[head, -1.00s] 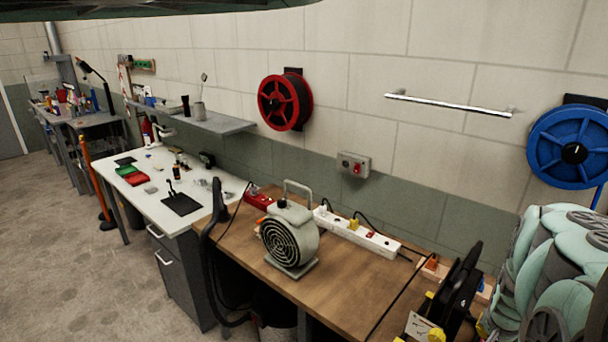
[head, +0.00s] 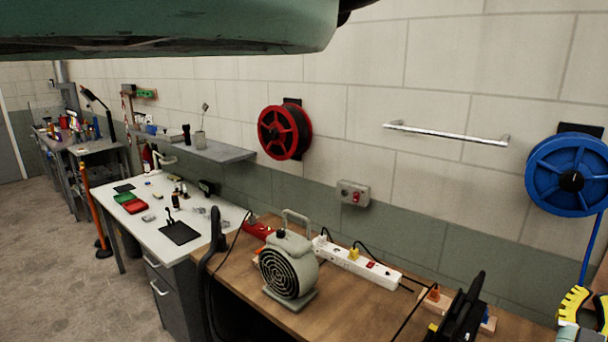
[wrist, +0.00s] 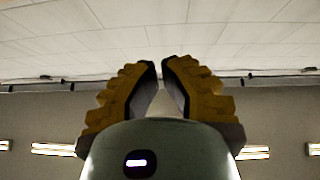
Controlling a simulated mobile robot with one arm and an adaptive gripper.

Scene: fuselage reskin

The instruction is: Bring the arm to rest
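My gripper (wrist: 159,75) shows in the wrist view with two chunky yellow fingers pointing away from the camera. A gap shows between the fingers and their grey inner faces are visible, with nothing held. Behind them are the ceiling and upper wall, so my gripper points upward. In the head view, the yellow fingers of my gripper (head: 588,300) show at the lower right edge, below the blue reel. Most of my arm is out of frame; a green part of my own body crosses the top left.
A wooden bench (head: 345,305) holds a fan heater (head: 290,265), a white power strip (head: 357,262) and a black device (head: 460,310). A red reel (head: 285,132), metal rail (head: 445,132) and blue reel (head: 570,175) hang on the wall. Open floor (head: 50,235) lies left.

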